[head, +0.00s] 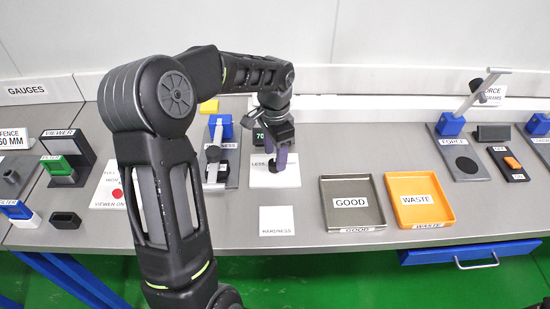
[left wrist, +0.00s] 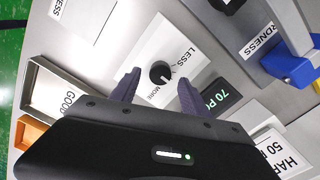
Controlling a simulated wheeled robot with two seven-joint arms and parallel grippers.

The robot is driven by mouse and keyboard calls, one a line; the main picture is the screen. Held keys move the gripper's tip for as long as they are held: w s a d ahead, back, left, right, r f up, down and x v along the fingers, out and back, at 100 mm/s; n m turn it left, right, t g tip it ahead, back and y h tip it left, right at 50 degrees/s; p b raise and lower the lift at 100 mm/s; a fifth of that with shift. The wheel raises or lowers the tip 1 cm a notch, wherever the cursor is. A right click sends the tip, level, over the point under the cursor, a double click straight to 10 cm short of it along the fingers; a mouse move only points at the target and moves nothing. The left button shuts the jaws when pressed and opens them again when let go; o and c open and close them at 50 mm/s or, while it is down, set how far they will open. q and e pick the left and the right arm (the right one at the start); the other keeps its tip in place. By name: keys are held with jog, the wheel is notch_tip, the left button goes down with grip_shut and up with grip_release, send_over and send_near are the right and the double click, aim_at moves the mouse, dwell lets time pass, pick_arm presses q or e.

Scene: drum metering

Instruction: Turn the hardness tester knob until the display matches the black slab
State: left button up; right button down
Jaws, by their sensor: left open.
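The black knob (left wrist: 160,72) sits on a white plate marked LESS and MORE (left wrist: 185,40); this plate (head: 262,178) also shows in the head view. My left gripper (left wrist: 157,84) is open, with its purple fingertips on either side of the knob in the picture; I cannot tell if they touch it. In the head view my left gripper (head: 281,158) points down over the plate and hides much of the knob. The green display (left wrist: 222,97) reads 70, with its unit partly cut. The hardness tester (head: 217,150) has a blue block. I cannot make out the black slab for certain.
A grey GOOD tray (head: 352,222) and an orange WASTE tray (head: 445,213) stand right of the plate. A white HARDNESS card (head: 277,229) lies in front. A sign (left wrist: 277,158) reading HAR and 50 is partly hidden. Viewer (head: 70,150) and force (head: 456,150) stations stand at the sides.

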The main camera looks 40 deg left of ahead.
aim_at(275, 166)
pick_arm(q)
jog(key=shift+f, duration=1.3)
grip_shut()
